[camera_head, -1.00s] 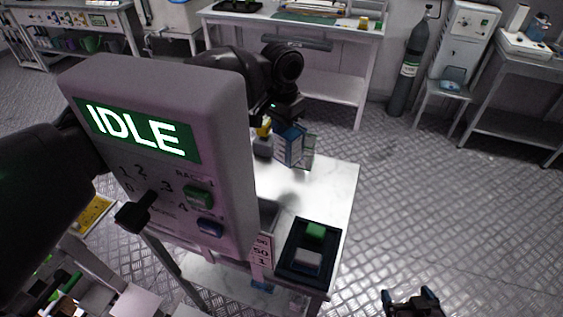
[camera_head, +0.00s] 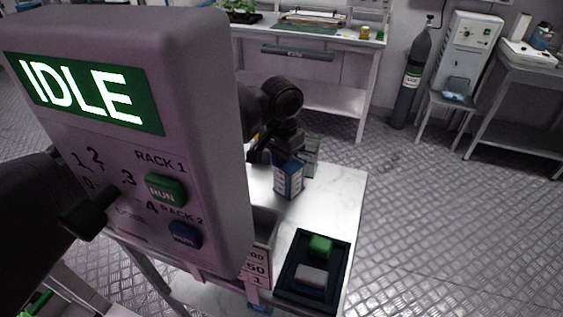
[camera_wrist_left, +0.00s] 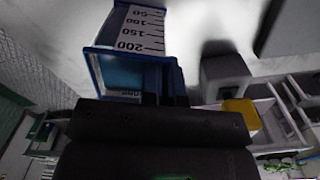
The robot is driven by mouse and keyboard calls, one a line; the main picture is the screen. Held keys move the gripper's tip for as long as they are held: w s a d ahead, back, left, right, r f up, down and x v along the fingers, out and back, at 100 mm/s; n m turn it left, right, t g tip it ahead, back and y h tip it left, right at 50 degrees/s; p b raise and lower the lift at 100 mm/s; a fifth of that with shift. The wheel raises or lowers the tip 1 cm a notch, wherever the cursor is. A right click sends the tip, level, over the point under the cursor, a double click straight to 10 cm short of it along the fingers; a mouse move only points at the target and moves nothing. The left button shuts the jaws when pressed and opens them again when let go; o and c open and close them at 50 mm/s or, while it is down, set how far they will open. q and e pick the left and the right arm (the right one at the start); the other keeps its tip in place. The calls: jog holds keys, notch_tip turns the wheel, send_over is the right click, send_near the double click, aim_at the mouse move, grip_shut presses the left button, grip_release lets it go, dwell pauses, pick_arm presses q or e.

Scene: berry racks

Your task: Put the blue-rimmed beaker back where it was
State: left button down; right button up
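The blue-rimmed beaker (camera_head: 289,180) has a white scale on its side and looks roughly upright at the white table (camera_head: 335,205). I cannot tell whether its base touches the top. My left gripper (camera_head: 285,158) is over it, its fingers partly hidden. In the left wrist view the beaker (camera_wrist_left: 130,68) shows its blue rim and scale marks, and the dark fingers (camera_wrist_left: 164,84) close on its side near the rim. My right gripper is out of view.
A control box reading IDLE (camera_head: 190,60) blocks much of the left. A clear container (camera_head: 313,158) stands just behind the beaker. A black tray with green and grey blocks (camera_head: 290,296) lies at the table's front. A grey block (camera_wrist_left: 226,78) and yellow piece (camera_wrist_left: 241,114) are nearby.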

pick_arm(q)
jog(key=shift+r, duration=0.15)
jog(key=c, duration=1.7)
grip_release()
jog(key=o, duration=0.3)
jog(key=shift+o, duration=0.2)
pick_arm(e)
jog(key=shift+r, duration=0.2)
